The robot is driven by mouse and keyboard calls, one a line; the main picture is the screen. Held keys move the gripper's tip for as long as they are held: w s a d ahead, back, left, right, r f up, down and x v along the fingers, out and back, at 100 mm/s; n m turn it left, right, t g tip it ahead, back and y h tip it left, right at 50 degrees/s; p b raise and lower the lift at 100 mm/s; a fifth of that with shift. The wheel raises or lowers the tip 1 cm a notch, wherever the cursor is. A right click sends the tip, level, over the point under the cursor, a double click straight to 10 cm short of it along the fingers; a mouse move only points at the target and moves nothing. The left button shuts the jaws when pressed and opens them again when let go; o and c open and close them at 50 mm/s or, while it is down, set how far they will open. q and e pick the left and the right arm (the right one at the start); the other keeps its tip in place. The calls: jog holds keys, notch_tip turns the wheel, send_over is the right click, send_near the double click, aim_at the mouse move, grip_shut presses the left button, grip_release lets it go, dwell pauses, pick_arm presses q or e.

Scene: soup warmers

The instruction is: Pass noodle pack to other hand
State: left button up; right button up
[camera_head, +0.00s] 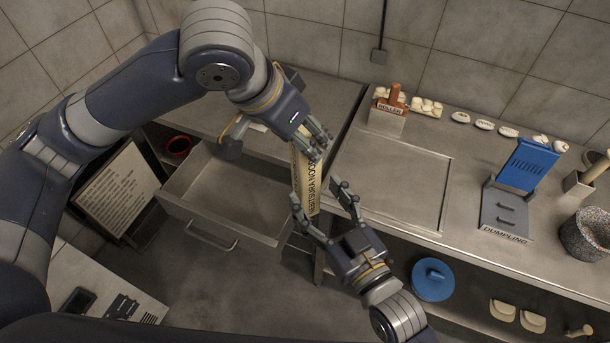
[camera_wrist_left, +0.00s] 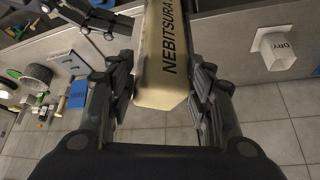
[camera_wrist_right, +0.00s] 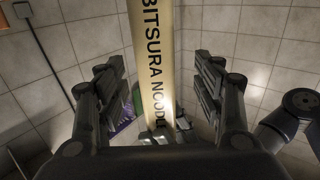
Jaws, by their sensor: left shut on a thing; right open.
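The noodle pack (camera_head: 305,187) is a long cream bar with dark lettering. In the head view it hangs near upright between my two grippers, above the gap by the open drawer. My left gripper (camera_head: 314,148) is shut on its upper end; the pack also shows between the fingers in the left wrist view (camera_wrist_left: 168,60). My right gripper (camera_head: 324,205) is open, its fingers spread around the lower part of the pack. In the right wrist view the pack (camera_wrist_right: 155,70) passes between the open fingers, with clearance on both sides.
An open, empty drawer (camera_head: 225,195) is left of the pack. The counter (camera_head: 390,180) on the right bears a roller box (camera_head: 388,118), a blue dumpling press (camera_head: 527,165) and a stone mortar (camera_head: 588,234). A blue round lid (camera_head: 432,280) is on the shelf below.

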aim_at(302, 174)
jog(key=x, duration=0.7)
jog(key=shift+s, duration=0.1)
pick_arm(q)
jog(key=shift+c, duration=0.5)
pick_arm(e)
jog(key=c, duration=1.3)
pick_arm(q)
jog(key=o, duration=1.6)
pick_arm(e)
grip_shut()
pick_arm(q)
jog(key=shift+r, duration=0.1)
